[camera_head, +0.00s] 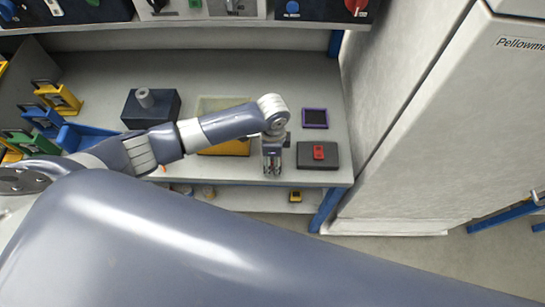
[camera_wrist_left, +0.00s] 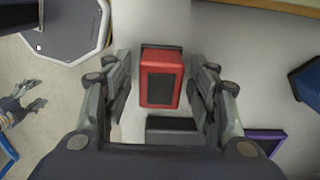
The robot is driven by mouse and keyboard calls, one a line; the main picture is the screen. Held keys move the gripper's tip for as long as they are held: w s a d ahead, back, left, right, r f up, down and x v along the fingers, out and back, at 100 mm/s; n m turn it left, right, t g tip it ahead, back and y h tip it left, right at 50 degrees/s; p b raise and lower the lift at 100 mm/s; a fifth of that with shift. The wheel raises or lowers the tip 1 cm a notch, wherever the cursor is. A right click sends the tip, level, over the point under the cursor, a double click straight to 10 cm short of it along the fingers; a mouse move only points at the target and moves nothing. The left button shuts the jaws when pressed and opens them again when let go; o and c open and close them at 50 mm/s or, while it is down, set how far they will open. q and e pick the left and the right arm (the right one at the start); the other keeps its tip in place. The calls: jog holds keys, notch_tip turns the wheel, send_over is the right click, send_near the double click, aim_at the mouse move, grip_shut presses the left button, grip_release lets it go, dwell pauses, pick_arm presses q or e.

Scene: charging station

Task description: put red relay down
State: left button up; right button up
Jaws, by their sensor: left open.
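My left gripper (camera_head: 272,168) points down over the front of the worktable, with its fingers spread. In the left wrist view a red relay (camera_wrist_left: 160,78) with a dark face sits between the open fingers of the left gripper (camera_wrist_left: 160,95). Gaps show on both sides of it. In the head view a small red relay (camera_head: 318,152) lies on a dark pad (camera_head: 305,164), just right of the gripper. I cannot tell whether both views show the same relay. What looks like my right gripper (camera_wrist_left: 32,105) shows small at the left of the wrist view.
A purple-framed tray (camera_head: 315,118) lies behind the dark pad. A yellow bin (camera_head: 235,148) and a dark blue block (camera_head: 151,106) stand left of the gripper. A yellow item (camera_head: 295,196) is on the lower shelf. A tall white cabinet (camera_head: 430,120) closes off the right side.

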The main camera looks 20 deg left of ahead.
pick_arm(q)
jog(key=shift+r, duration=0.25)
notch_tip(320, 180, up, 12)
jog(key=b, duration=0.1)
jog(key=shift+f, duration=0.1)
dwell(0.5)
